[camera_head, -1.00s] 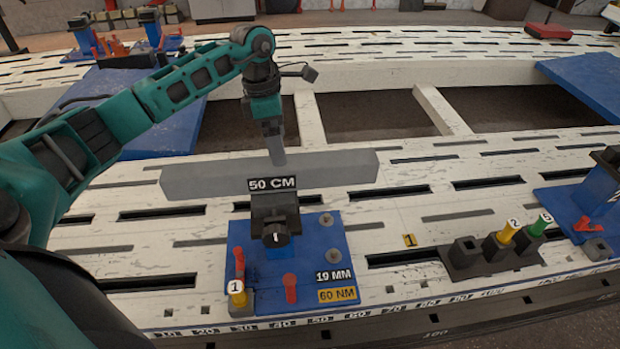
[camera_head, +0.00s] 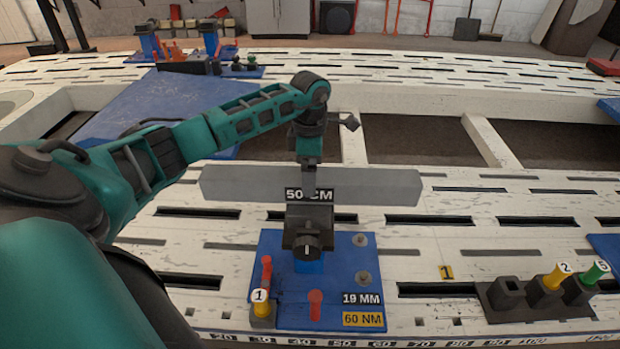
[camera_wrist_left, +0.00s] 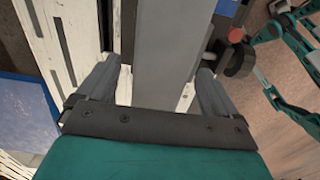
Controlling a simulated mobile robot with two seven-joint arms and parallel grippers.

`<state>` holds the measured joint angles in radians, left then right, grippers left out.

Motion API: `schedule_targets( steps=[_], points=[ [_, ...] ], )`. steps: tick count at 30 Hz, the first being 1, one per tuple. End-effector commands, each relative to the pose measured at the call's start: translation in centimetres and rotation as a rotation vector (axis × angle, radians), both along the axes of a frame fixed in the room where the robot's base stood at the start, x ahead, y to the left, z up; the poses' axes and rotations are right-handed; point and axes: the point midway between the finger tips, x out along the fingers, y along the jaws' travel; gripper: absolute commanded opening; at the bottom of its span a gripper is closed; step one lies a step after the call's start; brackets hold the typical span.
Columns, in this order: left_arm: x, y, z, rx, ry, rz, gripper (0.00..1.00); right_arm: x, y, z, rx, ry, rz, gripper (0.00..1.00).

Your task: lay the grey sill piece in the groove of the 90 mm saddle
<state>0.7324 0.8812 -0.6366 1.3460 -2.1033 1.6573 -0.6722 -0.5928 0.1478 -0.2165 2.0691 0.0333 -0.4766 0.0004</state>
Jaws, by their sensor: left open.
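In the left wrist view, the sill (camera_wrist_left: 165,50) runs between the two open fingers of the gripper (camera_wrist_left: 155,85), with a gap on each side. The stand's black block hides part of the sill's underside, and I cannot tell whether it sits in a groove. No 90 mm mark is readable. My right gripper is not in view.
A dark holder (camera_head: 505,293) with yellow and green pieces stands at right.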

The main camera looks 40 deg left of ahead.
Motion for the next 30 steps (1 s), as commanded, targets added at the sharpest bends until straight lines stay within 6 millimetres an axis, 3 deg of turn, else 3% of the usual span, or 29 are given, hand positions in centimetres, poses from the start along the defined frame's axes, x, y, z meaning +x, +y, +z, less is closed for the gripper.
schedule_targets(
  steps=[1,4,12,30],
  points=[
    [0.1,0.0,-1.2,-0.003,0.003,0.002,0.94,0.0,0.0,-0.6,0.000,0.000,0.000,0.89],
    [0.1,0.0,-2.5,-0.001,0.002,0.000,0.94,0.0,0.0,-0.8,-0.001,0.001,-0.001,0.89],
    [0.1,0.1,-2.8,0.000,0.000,0.000,0.94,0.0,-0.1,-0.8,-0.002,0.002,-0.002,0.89],
    [0.1,0.1,-2.8,0.000,0.000,0.000,0.36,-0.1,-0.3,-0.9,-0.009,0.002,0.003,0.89]
  ],
)
